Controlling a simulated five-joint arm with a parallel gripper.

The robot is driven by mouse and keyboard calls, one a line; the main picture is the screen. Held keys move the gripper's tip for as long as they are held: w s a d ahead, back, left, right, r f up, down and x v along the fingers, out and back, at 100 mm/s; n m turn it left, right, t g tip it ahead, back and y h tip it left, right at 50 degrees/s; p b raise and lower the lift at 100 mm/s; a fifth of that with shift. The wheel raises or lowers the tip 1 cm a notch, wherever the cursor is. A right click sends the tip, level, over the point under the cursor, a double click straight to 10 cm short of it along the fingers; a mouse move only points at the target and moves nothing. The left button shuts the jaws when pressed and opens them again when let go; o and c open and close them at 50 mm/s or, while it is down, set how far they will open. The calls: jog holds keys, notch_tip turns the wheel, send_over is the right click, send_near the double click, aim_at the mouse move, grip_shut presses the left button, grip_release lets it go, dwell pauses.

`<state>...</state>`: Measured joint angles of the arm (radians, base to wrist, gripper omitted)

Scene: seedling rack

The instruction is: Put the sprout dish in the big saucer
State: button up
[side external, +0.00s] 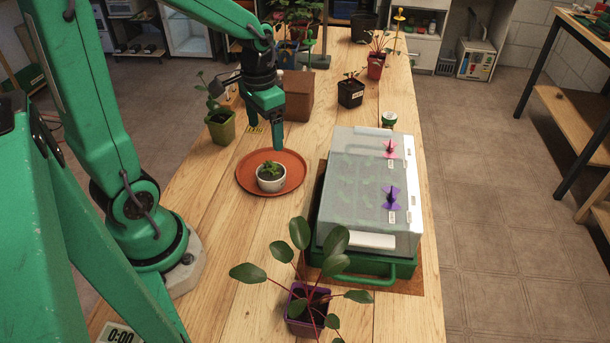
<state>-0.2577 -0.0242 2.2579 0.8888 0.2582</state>
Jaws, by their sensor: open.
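The sprout dish (271,184), a small white bowl with dark soil and green sprouts, stands upright inside the big saucer (248,183). The saucer is round, terracotta-coloured and lies flat on the wooden bench. The dish sits a little toward the saucer's near side, with bare saucer floor visible around it. My gripper (267,138) is open and empty, pointing down above the far part of the saucer. Its fingertips are apart from the dish, above and behind it in the picture.
A clear-lidded propagator (370,185) with a green base stands right of the saucer. A green pot (221,127), a brown box (298,98) and a black pot (350,93) stand behind. A leafy plant in a purple pot (305,312) stands in front.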

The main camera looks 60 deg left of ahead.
jog(key=s+d+r+t, duration=0.5)
jog(key=s+d+r, duration=0.2)
jog(key=r, duration=0.3)
jog(key=shift+s+d+r, duration=0.3)
jog(key=shift+d, duration=0.15)
